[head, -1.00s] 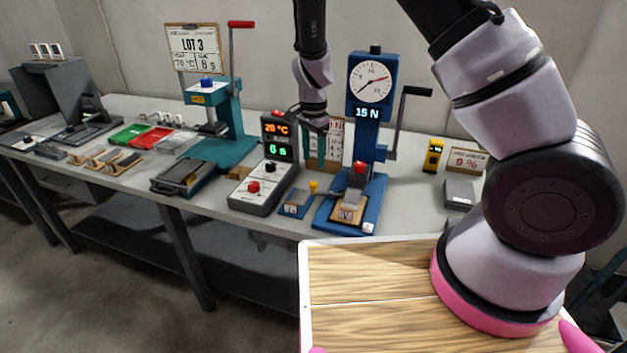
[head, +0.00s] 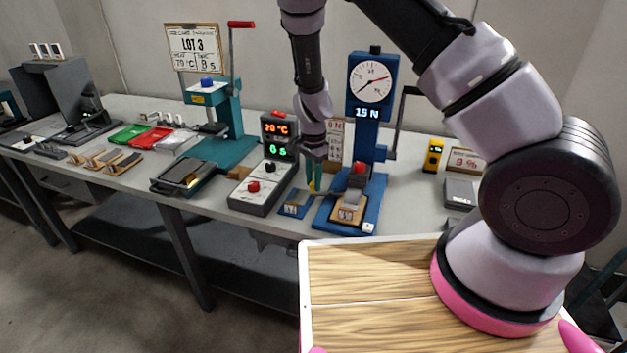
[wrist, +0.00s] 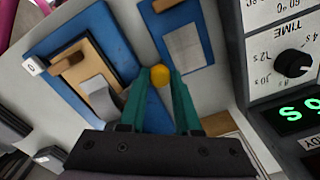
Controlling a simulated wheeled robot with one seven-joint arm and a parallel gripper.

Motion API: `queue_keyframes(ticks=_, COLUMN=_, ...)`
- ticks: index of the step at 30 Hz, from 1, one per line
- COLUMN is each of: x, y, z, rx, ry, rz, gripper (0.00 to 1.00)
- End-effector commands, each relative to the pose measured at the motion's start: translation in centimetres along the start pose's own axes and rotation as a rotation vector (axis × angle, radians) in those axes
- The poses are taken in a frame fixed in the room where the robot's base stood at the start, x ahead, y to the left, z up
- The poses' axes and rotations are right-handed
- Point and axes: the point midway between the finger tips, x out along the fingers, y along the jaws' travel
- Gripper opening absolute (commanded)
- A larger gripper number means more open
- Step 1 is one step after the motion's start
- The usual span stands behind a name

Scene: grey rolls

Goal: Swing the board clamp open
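The board clamp is at the blue gauge stand (head: 367,120). A yellow knob (wrist: 160,76), which looks like the clamp's handle, also shows in the head view (head: 312,188), left of the board. My gripper (wrist: 160,80) points down with its green fingers apart, one on each side of the knob. I cannot tell whether they touch it. The link from knob to clamp is mostly hidden by a finger.
A black crank handle (head: 402,110) rises right of the gauge. A teal press (head: 215,150) is further left.

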Motion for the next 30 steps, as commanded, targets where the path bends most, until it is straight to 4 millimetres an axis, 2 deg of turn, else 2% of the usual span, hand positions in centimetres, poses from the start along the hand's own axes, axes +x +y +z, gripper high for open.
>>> queue_keyframes(ticks=14, x=-0.1, y=0.3, z=0.3, rx=-0.072, ry=-0.001, rz=-0.001, gripper=0.0)
queue_keyframes(ticks=20, x=-0.1, y=0.8, z=0.6, rx=-0.207, ry=-0.001, rz=-0.002, gripper=0.0)
queue_keyframes(ticks=30, x=-0.1, y=2.3, z=1.3, rx=-0.526, ry=0.0, rz=-0.002, gripper=0.0)
